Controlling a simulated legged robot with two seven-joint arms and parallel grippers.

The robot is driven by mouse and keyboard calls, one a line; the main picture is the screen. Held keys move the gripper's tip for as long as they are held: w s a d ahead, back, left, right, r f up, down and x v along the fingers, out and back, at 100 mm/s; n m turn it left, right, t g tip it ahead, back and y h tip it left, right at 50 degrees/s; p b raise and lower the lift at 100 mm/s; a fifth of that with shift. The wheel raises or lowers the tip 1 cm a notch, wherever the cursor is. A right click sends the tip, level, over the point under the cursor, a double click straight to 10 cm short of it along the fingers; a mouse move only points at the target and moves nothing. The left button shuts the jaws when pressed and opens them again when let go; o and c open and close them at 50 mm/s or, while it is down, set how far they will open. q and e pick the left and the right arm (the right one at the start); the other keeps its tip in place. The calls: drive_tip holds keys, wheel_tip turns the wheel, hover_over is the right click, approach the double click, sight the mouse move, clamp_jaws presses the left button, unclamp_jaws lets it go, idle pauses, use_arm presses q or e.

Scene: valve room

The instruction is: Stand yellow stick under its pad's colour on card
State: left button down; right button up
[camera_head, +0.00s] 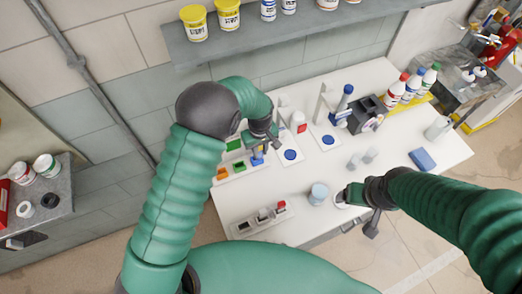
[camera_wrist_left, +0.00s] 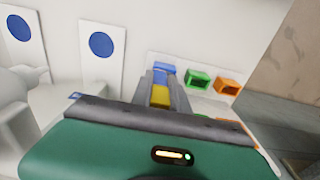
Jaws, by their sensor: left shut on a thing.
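My left gripper (camera_head: 262,142) is shut on the yellow stick (camera_wrist_left: 160,96), which shows between its fingers in the left wrist view. The left gripper also shows there (camera_wrist_left: 161,92). It is at the white card (camera_head: 252,171), at the left end of the table. The card carries a blue box (camera_wrist_left: 164,68), a green box (camera_wrist_left: 198,78) and an orange box (camera_wrist_left: 228,87). The stick is in line with the blue box; I cannot tell whether its lower end touches anything. My right gripper (camera_head: 345,196) is low over the table's front edge; its finger opening is unclear.
A small rack (camera_head: 262,220) and a pale blue jar (camera_head: 318,193) are near the front edge. Capped bottles (camera_head: 411,86) and a dark box (camera_head: 366,113) are at the back right. A shelf (camera_head: 280,38) hangs above.

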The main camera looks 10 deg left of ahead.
use_arm(q)
drive_tip(key=shift+s+a+f, duration=0.15)
drive_tip(key=shift+s+f, duration=0.15)
drive_tip(key=shift+f, duration=0.25)
drive_tip(key=shift+a+f, duration=0.15)
drive_tip(key=shift+f, duration=0.1)
drive_tip(key=shift+a+f+b, duration=0.2)
drive_tip(key=shift+f+b, duration=0.3)
drive_tip(key=shift+w+a+f+b, duration=0.25)
drive_tip(key=shift+a+f+b, duration=0.15)
drive_tip(key=shift+f, duration=0.1)
drive_tip(key=shift+s+d, duration=0.15)
drive_tip(key=shift+d, duration=0.1)
drive_tip(key=shift+f, duration=0.2)
drive_tip(key=shift+f, duration=0.1)
